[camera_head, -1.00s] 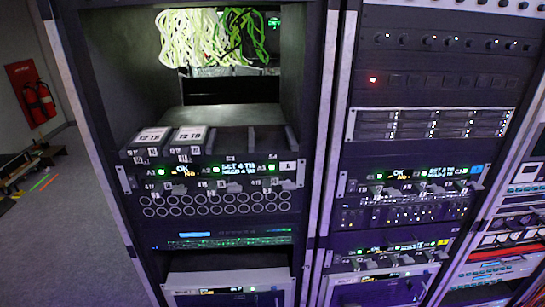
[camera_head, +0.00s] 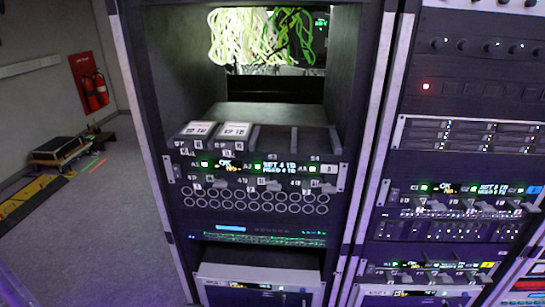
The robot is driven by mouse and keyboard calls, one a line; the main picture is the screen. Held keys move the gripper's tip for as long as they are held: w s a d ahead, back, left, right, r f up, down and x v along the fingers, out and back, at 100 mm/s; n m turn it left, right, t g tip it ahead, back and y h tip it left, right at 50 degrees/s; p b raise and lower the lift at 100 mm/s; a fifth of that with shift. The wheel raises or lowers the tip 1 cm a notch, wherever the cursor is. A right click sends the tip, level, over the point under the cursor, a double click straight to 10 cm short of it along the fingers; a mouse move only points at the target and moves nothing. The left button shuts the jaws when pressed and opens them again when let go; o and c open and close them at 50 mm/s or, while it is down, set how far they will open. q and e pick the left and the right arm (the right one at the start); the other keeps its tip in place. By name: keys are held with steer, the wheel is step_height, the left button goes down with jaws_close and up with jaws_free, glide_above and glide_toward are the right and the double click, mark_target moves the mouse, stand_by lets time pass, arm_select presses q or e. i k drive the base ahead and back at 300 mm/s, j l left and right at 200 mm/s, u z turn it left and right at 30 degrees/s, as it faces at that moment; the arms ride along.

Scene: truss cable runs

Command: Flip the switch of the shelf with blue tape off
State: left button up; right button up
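The shelf with blue tape (camera_head: 462,191) is a dark panel in the right rack, at the right of the view. Its blue tape (camera_head: 534,190) is a small patch at the panel's right end, close to the picture edge. The panel has green-lit text displays and a row of small grey switch levers (camera_head: 432,206) below them. The levers are too small to tell which way each is set. Neither of my grippers is in view.
A similar panel with a yellow tag (camera_head: 487,264) sits lower in the right rack. The left rack has a panel with a white tag (camera_head: 328,169) below two grey drive boxes (camera_head: 234,130). Fire extinguishers (camera_head: 96,90) hang at left; grey floor (camera_head: 110,220) is open there.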

mark_target(394, 192)
steer(key=l+z, duration=0.5)
steer(key=l, duration=0.75)
